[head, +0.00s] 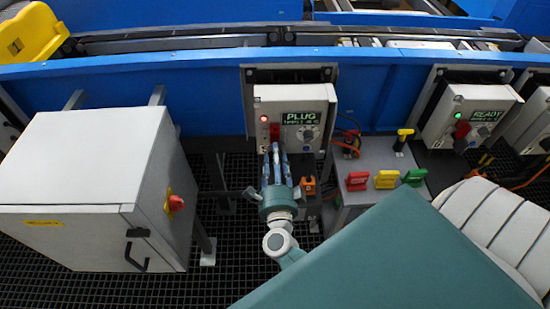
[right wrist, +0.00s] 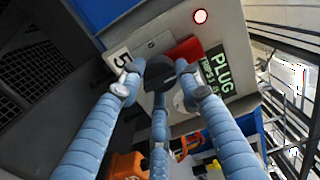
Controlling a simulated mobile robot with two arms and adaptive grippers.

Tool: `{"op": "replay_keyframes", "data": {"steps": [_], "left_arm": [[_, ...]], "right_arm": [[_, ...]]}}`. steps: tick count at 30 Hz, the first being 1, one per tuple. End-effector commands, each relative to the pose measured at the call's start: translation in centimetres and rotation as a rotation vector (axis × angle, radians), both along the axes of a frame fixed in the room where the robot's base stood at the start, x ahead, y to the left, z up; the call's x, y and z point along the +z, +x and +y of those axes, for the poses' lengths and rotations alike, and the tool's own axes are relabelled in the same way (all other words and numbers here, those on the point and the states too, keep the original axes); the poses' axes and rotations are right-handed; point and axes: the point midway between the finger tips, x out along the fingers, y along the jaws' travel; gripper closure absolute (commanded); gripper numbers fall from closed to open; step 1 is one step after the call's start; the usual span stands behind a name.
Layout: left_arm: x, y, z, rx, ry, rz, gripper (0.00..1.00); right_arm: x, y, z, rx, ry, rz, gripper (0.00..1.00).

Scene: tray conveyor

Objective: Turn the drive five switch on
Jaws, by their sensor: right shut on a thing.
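The drive five box (head: 318,94) hangs on the blue conveyor side, with a lit red lamp (head: 264,118) and a display reading PLUG. In the right wrist view its label shows a 5 (right wrist: 122,57). The drive five switch (right wrist: 187,50) has a red part beside a dark rounded piece between my fingers. My right gripper (head: 275,149) reaches up to the lower left of the box front. In the right wrist view, its blue fingers (right wrist: 160,84) are closed around the dark piece, partly hiding the switch. I cannot tell the switch's exact angle. My left gripper is not in view.
A grey cabinet (head: 75,160) with a red knob stands to the left. A grey box with red, yellow and green pieces (head: 370,158) stands right of my gripper. Another drive box reading READY (head: 470,110) has a green lamp. An orange connector (head: 308,185) sits below drive five.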

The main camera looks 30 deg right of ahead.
Motion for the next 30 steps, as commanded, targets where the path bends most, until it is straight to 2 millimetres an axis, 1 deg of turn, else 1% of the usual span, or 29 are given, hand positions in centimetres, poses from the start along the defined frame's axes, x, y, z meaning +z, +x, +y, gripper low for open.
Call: {"op": "replay_keyframes", "data": {"steps": [1, 10, 11, 12, 13, 23, 26, 30], "left_arm": [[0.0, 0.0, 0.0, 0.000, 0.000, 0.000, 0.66], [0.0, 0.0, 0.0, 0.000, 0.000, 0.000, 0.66], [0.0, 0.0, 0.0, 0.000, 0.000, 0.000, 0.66], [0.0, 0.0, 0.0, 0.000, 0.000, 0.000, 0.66], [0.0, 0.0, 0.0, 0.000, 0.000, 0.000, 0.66], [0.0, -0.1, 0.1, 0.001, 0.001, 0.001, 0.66], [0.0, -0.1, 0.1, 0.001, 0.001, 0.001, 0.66], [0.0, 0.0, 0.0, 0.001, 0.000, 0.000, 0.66]], "right_arm": [[0.4, -0.1, -0.7, -0.016, -0.002, -0.009, 0.92], [0.3, -0.2, -0.7, -0.016, -0.001, -0.008, 0.92], [0.3, -0.2, -0.7, -0.016, -0.002, -0.008, 0.60], [0.3, -0.2, -0.7, -0.016, -0.002, -0.007, 0.52], [0.3, -0.2, -0.7, -0.015, -0.002, -0.007, 0.47], [0.0, -0.3, -0.2, -0.008, 0.000, -0.001, 0.47], [-0.1, -1.2, 0.3, -0.007, 0.002, 0.001, 0.47], [-0.2, -3.5, 1.7, -0.008, 0.002, 0.003, 0.47]]}}
